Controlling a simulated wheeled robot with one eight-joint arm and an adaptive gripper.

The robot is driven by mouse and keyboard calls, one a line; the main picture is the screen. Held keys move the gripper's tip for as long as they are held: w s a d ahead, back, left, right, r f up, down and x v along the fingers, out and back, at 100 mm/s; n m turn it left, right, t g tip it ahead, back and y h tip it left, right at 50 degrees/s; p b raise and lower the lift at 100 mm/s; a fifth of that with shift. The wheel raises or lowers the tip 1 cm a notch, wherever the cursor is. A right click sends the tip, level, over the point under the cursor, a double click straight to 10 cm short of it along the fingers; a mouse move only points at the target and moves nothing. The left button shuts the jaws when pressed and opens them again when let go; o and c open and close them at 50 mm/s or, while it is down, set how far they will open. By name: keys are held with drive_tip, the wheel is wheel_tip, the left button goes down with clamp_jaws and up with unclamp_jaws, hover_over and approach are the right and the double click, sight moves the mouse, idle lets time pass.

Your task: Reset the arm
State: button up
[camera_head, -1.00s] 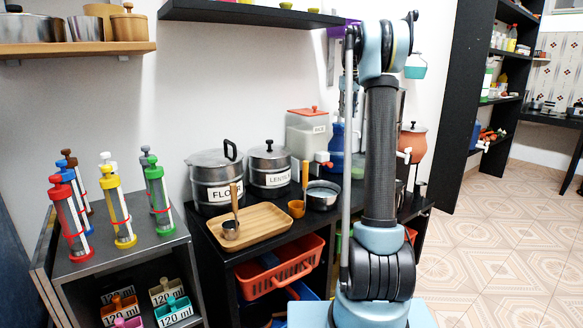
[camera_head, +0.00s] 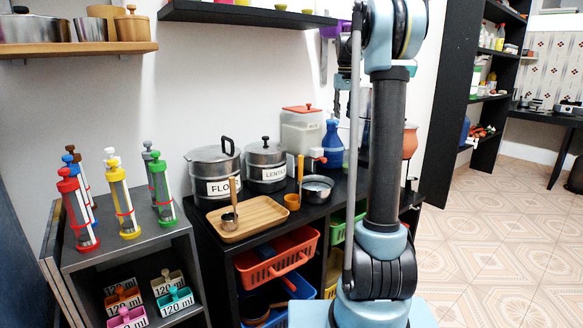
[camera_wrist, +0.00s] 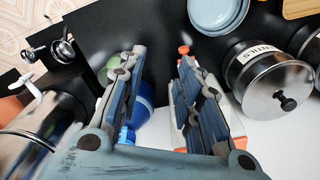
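My arm stands upright at the right of the head view, in front of the black counter. My gripper (camera_wrist: 158,85) fills the middle of the wrist view, with its two fingers spread apart and nothing between them. In the head view the gripper is mostly hidden behind the arm; a dark part of it shows beside the upper link. Behind the fingers in the wrist view are the blue bottle (camera_wrist: 143,105) and the white container with an orange-red knob (camera_wrist: 178,115), both apart from the fingertips as far as I can tell.
The counter holds the FLOUR pot (camera_head: 213,175), the LENTILS pot (camera_head: 265,166), a wooden tray (camera_head: 262,212) with a scoop, and a metal pan (camera_head: 316,188). A shelf (camera_head: 245,14) hangs above. Colored cylinders (camera_head: 118,200) stand at left. Tiled floor at right is open.

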drive_tip(key=s+a+f+t, duration=0.1)
drive_tip(key=s+f, duration=0.3)
drive_tip(key=s, duration=1)
drive_tip(key=s+a+f, duration=0.1)
drive_tip(key=s+f, duration=0.4)
drive_tip(key=s, duration=0.9)
drive_tip(key=s+f+m, duration=0.1)
drive_tip(key=s+f, duration=1.8)
drive_tip(key=shift+s+a+f+t, duration=0.3)
drive_tip(key=shift+a+f+t, duration=0.05)
drive_tip(key=shift+a+t, duration=0.05)
